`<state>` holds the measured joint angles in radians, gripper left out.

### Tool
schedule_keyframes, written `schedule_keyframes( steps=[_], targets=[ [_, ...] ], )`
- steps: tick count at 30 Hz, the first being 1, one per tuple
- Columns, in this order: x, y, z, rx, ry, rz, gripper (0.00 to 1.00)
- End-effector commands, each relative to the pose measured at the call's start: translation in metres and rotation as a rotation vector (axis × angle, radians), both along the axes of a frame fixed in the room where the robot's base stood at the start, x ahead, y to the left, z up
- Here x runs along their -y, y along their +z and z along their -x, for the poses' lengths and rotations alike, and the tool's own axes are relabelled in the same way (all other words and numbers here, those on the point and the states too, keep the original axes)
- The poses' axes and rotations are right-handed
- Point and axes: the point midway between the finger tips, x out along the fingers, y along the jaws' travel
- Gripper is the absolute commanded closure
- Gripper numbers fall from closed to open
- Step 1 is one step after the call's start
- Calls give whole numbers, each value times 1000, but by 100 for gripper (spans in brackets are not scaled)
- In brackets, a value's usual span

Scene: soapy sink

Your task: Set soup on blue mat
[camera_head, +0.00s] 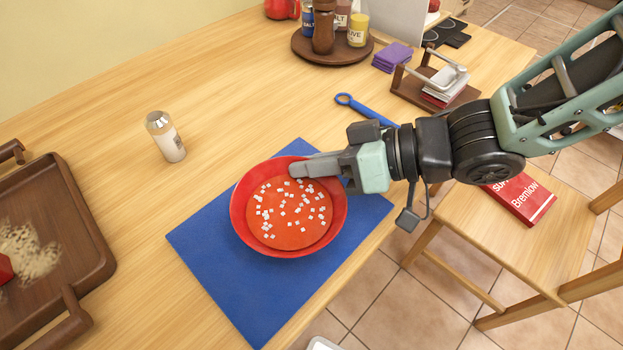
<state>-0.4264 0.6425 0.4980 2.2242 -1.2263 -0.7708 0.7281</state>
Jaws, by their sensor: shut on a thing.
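A red bowl of orange-red soup (290,212) with several small white cubes floating in it is over the blue mat (220,285). The bowl looks level. I cannot tell whether its base touches the mat or hangs just above it. My gripper (300,169) reaches in from the right and is shut on the bowl's upper right rim. The mat's left and lower parts show bare, and the bowl hides its middle.
A shaker (166,137) stands left of the mat, and a brown wooden tray (85,215) lies at the far left. A blue-handled utensil (365,110) lies behind my gripper. Jars stand on a round turntable (311,52) at the back. A chair (520,255) holds a red book (519,195).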

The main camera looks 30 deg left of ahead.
Motion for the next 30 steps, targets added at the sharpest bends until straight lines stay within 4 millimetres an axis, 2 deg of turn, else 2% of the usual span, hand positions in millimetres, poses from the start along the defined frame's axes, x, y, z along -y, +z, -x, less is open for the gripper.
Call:
schedule_keyframes(
  steps=[6,17,18,20,30],
  targets=[
    [0,-31,1,-4,0,-1,100],
    [0,-33,0,-1,-1,-1,100],
    [0,-34,0,0,-1,0,86],
    [0,-34,0,0,-1,0,69],
    [0,-30,0,0,-1,0,69]
  ],
)
